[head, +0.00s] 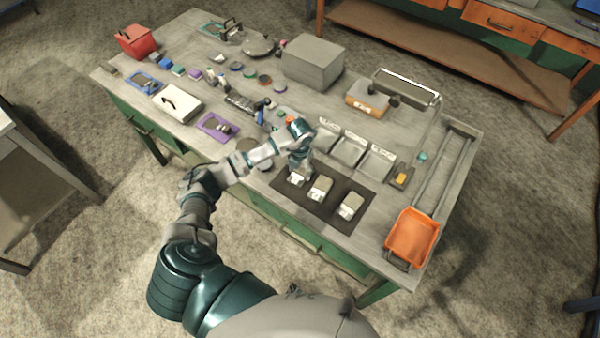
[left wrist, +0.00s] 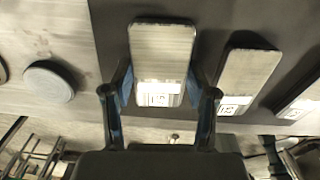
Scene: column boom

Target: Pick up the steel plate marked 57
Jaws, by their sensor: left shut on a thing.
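Several things lie on the workbench, among them a dark mat (head: 300,199) with three steel plates in a row. My left gripper (head: 299,170) is over the leftmost steel plate (head: 295,181). In the left wrist view my left gripper (left wrist: 158,88) has its blue-padded fingers shut on the two long sides of this plate (left wrist: 161,50). Its white label is too blurred to read surely. The middle plate (head: 320,188) and the right plate (head: 350,206) lie apart from it; their labels are also unclear. My right gripper is not in view.
Three grey trays with white labels, the middle one (head: 348,150), stand behind the mat. An orange bin (head: 411,236) is at the right by two rails. A grey box (head: 313,62) stands farther back.

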